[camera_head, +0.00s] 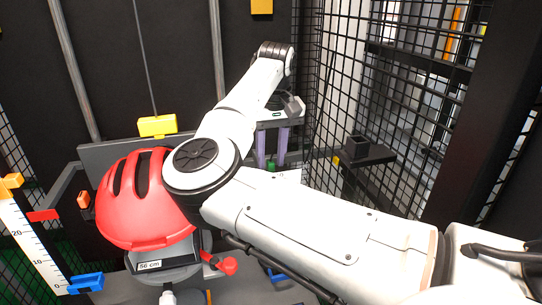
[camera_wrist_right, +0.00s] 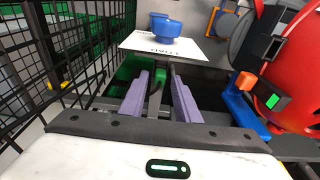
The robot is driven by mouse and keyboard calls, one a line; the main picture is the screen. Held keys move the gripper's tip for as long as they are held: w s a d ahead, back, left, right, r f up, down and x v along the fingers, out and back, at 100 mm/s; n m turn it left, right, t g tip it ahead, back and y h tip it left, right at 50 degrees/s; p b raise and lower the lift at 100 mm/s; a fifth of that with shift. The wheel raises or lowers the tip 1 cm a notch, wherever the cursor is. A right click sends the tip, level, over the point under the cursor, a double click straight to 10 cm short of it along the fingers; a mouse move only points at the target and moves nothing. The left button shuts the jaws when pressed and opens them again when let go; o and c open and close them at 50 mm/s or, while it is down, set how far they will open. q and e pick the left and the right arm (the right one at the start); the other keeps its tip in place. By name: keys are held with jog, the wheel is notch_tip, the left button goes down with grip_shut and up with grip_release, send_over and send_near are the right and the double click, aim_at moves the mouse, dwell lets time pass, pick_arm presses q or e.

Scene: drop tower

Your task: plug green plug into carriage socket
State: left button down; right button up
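My right gripper (camera_head: 272,148) points down beyond my right forearm, with two purple fingers standing apart. In the wrist view the fingers (camera_wrist_right: 160,92) also show with a gap between them. A small green piece, perhaps the green plug (camera_head: 271,164), sits low between the fingertips. In the wrist view a dark green piece (camera_wrist_right: 156,78) shows in that gap, with no clear contact on both sides. I cannot make out the carriage socket for certain. My left gripper is not in view.
A red helmet (camera_head: 138,205) with a 56 cm label stands left of my right elbow. A white card (camera_wrist_right: 190,50) and a blue knob (camera_wrist_right: 168,33) lie beyond the fingers. Black mesh fencing (camera_head: 345,90) and a dark bracket (camera_head: 368,153) stand at the right. A ruler (camera_head: 32,247) stands at far left.

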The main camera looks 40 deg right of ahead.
jog(key=shift+o, duration=0.3)
notch_tip(320, 180, up, 10)
jog(key=s, duration=0.1)
jog(key=shift+s+a+r, duration=0.15)
jog(key=shift+s+a, duration=0.1)
jog(key=shift+a, duration=0.1)
dwell(0.4)
